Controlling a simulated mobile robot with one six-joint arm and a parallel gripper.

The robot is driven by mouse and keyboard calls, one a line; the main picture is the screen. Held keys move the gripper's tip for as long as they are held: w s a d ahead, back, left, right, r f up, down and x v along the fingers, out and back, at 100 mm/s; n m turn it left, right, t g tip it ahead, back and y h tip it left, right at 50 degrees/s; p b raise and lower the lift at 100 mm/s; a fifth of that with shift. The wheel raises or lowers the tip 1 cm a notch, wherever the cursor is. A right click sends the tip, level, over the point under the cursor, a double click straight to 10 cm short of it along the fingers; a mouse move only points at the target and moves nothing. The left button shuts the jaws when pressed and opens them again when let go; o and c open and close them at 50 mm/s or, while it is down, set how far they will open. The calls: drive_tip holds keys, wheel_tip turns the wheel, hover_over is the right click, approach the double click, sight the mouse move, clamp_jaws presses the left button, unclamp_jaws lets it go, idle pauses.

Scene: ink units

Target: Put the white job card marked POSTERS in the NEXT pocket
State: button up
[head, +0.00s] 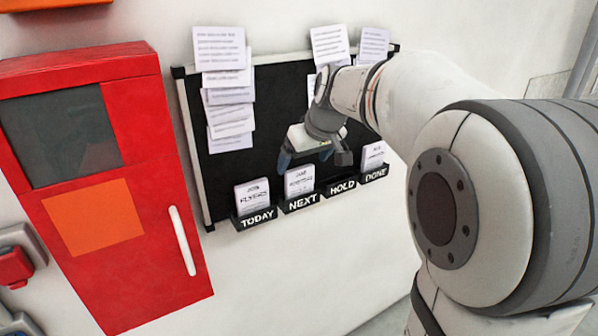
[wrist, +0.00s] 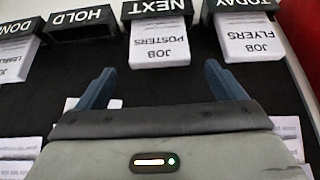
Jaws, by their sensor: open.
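The white job card marked POSTERS (head: 299,181) stands in the NEXT pocket (head: 301,203), its lower part hidden by the pocket front. In the wrist view, which is upside down, the card (wrist: 158,50) sits in the NEXT pocket (wrist: 156,8) with its text readable. My gripper (head: 314,158) is in front of the board just above the NEXT pocket. Its two blue fingers (wrist: 160,74) are apart, one to each side of the card's free end, with nothing between them; they do not visibly touch the card.
The TODAY pocket (head: 256,219) holds a FLYERS card (head: 252,195). The HOLD pocket (head: 342,188) shows no card. The DONE pocket (head: 374,175) holds another card (head: 373,155). Several paper sheets (head: 228,95) hang on the black board (head: 268,100). A red cabinet (head: 150,130) stands at the left.

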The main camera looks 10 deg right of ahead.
drive_tip(key=a+v, duration=0.1)
drive_tip(key=v, duration=0.5)
drive_tip(key=s+f+m+g+h, duration=0.1)
drive_tip(key=s+f, duration=0.7)
drive_tip(key=s, duration=0.3)
drive_tip(key=s+f+m+g, duration=0.1)
drive_tip(key=s+f+m, duration=0.1)
drive_tip(key=s+f, duration=0.7)
drive_tip(key=s, duration=0.2)
drive_tip(key=shift+s+a+f+m+g+h, duration=0.2)
drive_tip(key=shift+s+a+m+g+h, duration=0.1)
drive_tip(key=shift+s+a+g+h, duration=0.1)
